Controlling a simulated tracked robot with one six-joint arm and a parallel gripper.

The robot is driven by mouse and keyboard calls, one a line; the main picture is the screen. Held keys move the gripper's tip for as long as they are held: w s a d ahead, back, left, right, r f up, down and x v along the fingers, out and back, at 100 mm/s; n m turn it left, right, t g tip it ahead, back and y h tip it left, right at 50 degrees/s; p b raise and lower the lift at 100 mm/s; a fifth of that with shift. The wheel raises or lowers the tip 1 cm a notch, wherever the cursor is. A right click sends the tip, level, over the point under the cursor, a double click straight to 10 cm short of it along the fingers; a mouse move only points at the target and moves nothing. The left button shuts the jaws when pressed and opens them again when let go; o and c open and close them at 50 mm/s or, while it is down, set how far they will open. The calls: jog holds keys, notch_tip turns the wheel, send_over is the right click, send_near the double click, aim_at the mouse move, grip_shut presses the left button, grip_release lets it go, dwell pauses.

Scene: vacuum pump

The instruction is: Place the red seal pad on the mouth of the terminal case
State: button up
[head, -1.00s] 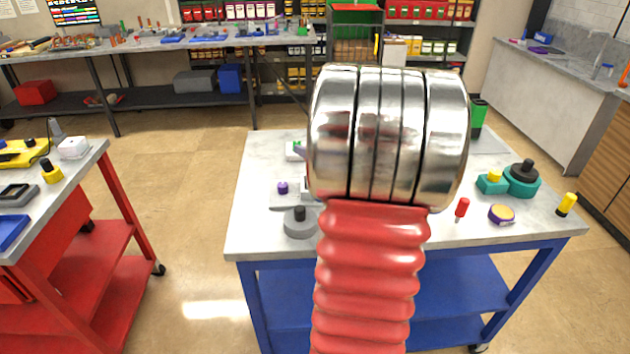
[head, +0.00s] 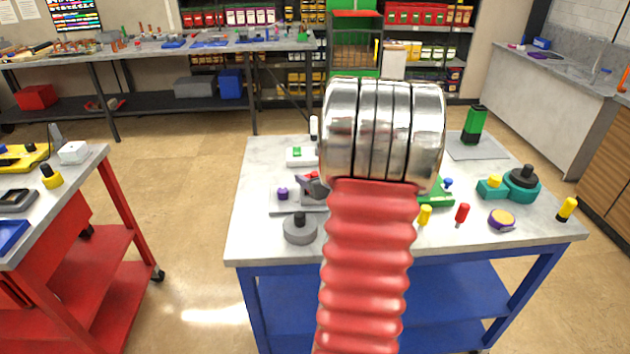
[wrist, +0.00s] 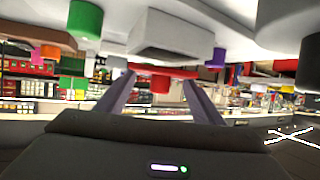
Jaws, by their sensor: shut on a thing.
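The red seal pad (wrist: 160,82) is between the two purple-grey fingers of my gripper (wrist: 160,92) in the wrist view. My gripper is shut on it. A grey block that looks like the terminal case (wrist: 168,36) is right beside the pad, on its table side. I cannot tell whether they touch, and the mouth does not show. In the head view my gripper (head: 308,181) is low over the left part of the blue-framed table, with a bit of red pad (head: 312,174) showing. My arm hides most of the case there.
A purple knob (head: 282,194) and a grey disc with a black knob (head: 300,229) stand near my gripper. A white box with a green top (head: 298,154) is behind. Red (head: 462,213) and yellow (head: 425,215) pegs and a teal part (head: 522,184) are to the right.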

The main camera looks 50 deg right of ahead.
jog(key=shift+f, duration=0.8)
jog(key=o, duration=1)
jog(key=shift+s+a+r, duration=0.1)
jog(key=shift+s+r, duration=0.1)
jog(key=shift+s, duration=0.1)
jog(key=v, duration=1.1)
jog(key=shift+s+a+f, duration=0.1)
jog(key=shift+a, duration=0.05)
